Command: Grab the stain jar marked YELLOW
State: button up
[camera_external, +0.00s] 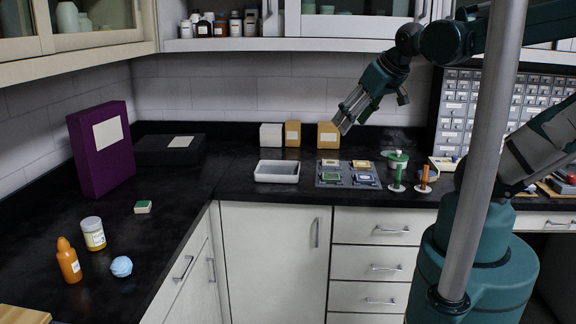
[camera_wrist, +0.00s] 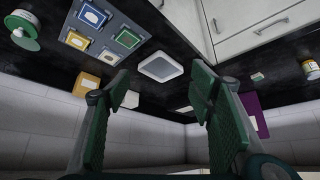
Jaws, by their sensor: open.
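A white-lidded jar with a yellow body and pale label (camera_external: 93,233) stands upright on the left black counter; its label is too small to read. It also shows at the far right edge of the wrist view (camera_wrist: 311,70). My gripper (camera_external: 346,114) is open and empty, raised over the back counter, far to the right of that jar and well above the surface. In the wrist view its two fingers (camera_wrist: 160,90) are spread apart with nothing between them. No word YELLOW is legible on anything in view.
An orange bottle (camera_external: 68,261) and a blue ball-like object (camera_external: 121,267) stand close to the jar. A small green-and-white block (camera_external: 143,207) and a purple box (camera_external: 101,150) are behind it. A white tray (camera_external: 277,178) and a grey mat with coloured squares (camera_external: 348,186) lie below my gripper.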

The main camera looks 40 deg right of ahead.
jog(key=w+a+r+n+g+y+p, duration=0.1)
jog(key=w+a+r+n+g, duration=0.15)
jog(key=w+a, duration=0.8)
jog(key=w+a+r+n+g, duration=0.1)
jog(key=w+a+r+n, duration=0.25)
jog(key=w+a, duration=0.7)
jog(key=n+g+h+p, duration=0.15)
jog(key=n+g, duration=0.25)
jog(key=n, duration=0.5)
send_near(91, 221)
jog(key=shift+y, duration=0.25)
jog(key=f, duration=0.6)
jog(key=shift+s+d+f, duration=0.15)
jog(key=shift+d+f, duration=0.2)
jog(key=shift+d, duration=0.05)
jog(key=shift+s+a+f, duration=0.1)
jog(key=shift+a+f, duration=0.15)
